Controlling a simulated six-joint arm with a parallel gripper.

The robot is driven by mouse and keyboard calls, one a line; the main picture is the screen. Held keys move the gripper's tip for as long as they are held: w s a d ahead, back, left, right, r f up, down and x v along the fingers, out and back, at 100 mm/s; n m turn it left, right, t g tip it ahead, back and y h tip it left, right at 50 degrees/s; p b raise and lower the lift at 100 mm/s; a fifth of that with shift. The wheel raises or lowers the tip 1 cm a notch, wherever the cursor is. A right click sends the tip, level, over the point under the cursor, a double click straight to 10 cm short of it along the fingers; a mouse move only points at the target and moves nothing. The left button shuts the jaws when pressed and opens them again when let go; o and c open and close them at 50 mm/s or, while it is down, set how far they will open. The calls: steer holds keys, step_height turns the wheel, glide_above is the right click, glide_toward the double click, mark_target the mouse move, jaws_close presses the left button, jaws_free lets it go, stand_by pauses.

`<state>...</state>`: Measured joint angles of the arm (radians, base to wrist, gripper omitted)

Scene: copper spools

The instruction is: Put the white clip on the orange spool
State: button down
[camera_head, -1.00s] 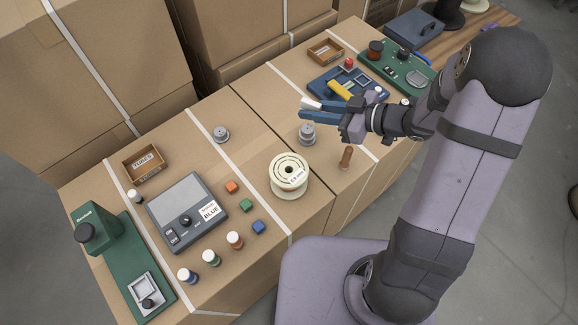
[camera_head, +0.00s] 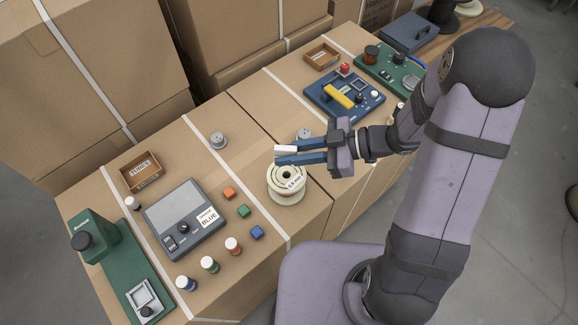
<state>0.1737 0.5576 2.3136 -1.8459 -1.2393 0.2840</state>
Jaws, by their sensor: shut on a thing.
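A large cream spool (camera_head: 288,186) with a label on its top stands on the right-hand part of the near box top. My gripper (camera_head: 299,154) is shut on the white clip (camera_head: 286,150), a small white block at the fingertips. The fingers are blue and point left. In the picture the clip lies just above the spool's far rim and overlaps it. I cannot tell whether it touches the spool. A small orange-brown cylinder with a white top (camera_head: 233,246) stands to the lower left of the large spool.
Grey weights stand behind, one (camera_head: 218,140) in the open and one (camera_head: 304,133) partly behind my gripper. Orange, green and blue cubes (camera_head: 244,211) lie left of the spool. A grey scale (camera_head: 184,216), a green press (camera_head: 103,240) and a wooden tray (camera_head: 141,172) stand farther left.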

mark_target(289, 175)
steer(key=shift+f, duration=3.15)
steer(key=shift+f, duration=0.1)
steer(key=c, duration=1.7)
jaws_free()
steer(key=shift+o, duration=0.2)
